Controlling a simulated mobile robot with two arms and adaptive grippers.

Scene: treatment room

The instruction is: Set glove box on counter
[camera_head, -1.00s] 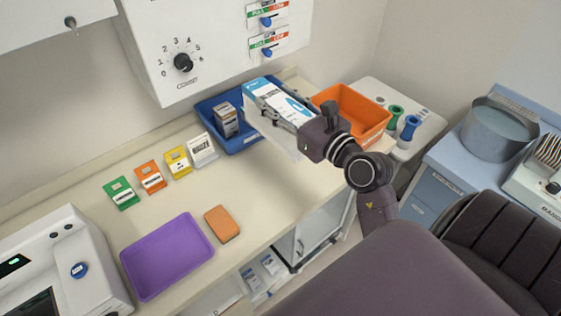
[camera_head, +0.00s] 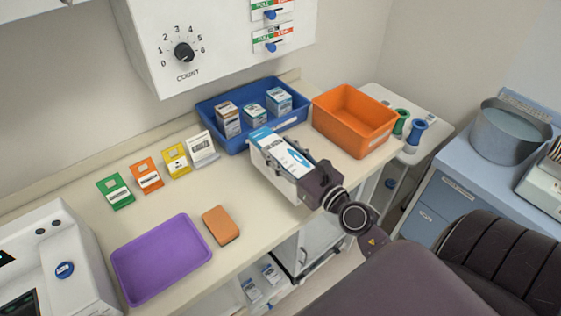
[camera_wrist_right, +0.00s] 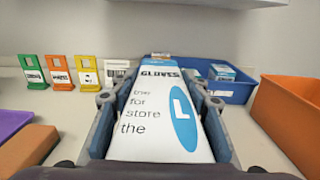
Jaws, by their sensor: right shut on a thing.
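The glove box (camera_head: 279,157) is white with a blue end and a blue oval mark. My right gripper (camera_head: 290,164) is shut on it, with a finger along each long side. In the right wrist view the glove box (camera_wrist_right: 160,112) lies between the two fingers (camera_wrist_right: 158,105) and its top reads "GLOVES". The box is over the front part of the cream counter (camera_head: 178,218), in front of the blue tray. I cannot tell whether its underside touches the counter. My left gripper is not in view.
A blue tray (camera_head: 244,140) with several small boxes stands behind the glove box. An orange bin (camera_head: 352,122) is to its right. An orange block (camera_head: 221,225), a purple tray (camera_head: 163,260) and several coloured cards (camera_head: 116,191) are to its left. Counter between block and glove box is bare.

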